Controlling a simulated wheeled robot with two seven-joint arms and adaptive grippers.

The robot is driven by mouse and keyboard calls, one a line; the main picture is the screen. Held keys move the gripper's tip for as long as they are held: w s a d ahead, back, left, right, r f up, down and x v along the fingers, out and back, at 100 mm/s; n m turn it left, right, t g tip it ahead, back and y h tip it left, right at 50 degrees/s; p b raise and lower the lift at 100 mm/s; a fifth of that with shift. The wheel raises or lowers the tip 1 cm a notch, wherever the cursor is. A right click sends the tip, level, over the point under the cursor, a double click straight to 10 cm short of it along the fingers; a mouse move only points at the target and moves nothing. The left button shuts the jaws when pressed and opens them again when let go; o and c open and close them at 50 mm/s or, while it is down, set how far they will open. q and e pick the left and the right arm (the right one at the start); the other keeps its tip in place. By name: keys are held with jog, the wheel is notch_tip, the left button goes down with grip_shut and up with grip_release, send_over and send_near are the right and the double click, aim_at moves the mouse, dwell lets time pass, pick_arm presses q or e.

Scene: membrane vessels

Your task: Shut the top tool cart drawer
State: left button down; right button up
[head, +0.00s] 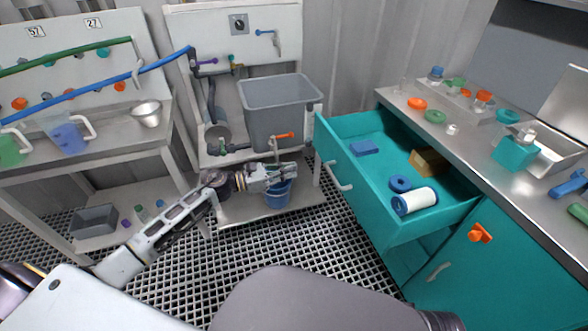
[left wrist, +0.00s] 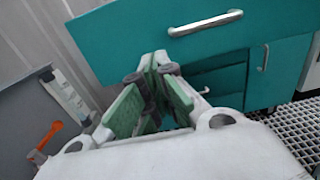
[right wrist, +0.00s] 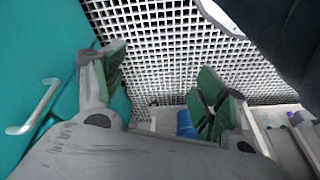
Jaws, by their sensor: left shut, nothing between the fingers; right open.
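The top drawer (head: 372,203) of the teal tool cart (head: 478,255) is pulled out in the head view. It holds a blue block, a tan block, a blue ring and a white roll with blue ends. Its bar handle (head: 339,178) is on the front panel. My left gripper (head: 295,176) is shut and empty, to the left of the drawer front and apart from the handle. In the left wrist view the drawer front (left wrist: 150,40) and handle (left wrist: 205,23) are beyond the shut fingertips. My right gripper (right wrist: 160,80) is open and empty above the grated floor; it is not clear in the head view.
The cart's steel top (head: 450,125) carries several small bottles, caps and a tray. A grey tub (head: 280,110) stands on a bench behind my left gripper, with a blue bucket (head: 279,194) on the shelf below. Grated floor (head: 300,245) is clear before the drawer.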

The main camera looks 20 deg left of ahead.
pick_arm(q)
jog(key=x, duration=0.2)
send_near(331, 160)
jog(key=shift+x, duration=1.45)
jog(key=shift+b+x, duration=0.5)
jog(key=shift+x, duration=0.65)
jog(key=shift+w+d+f, duration=0.25)
jog(key=shift+w+d, duration=0.45)
jog(key=shift+d, duration=0.1)
jog(key=shift+w+d, duration=0.25)
jog(key=shift+d, duration=0.1)
pick_arm(e)
notch_tip(331, 160, up, 2)
jog(key=shift+s+a+t, duration=0.1)
jog(key=shift+t, duration=0.2)
jog(key=shift+f, duration=0.15)
pick_arm(q)
jog(key=shift+w+d, duration=0.1)
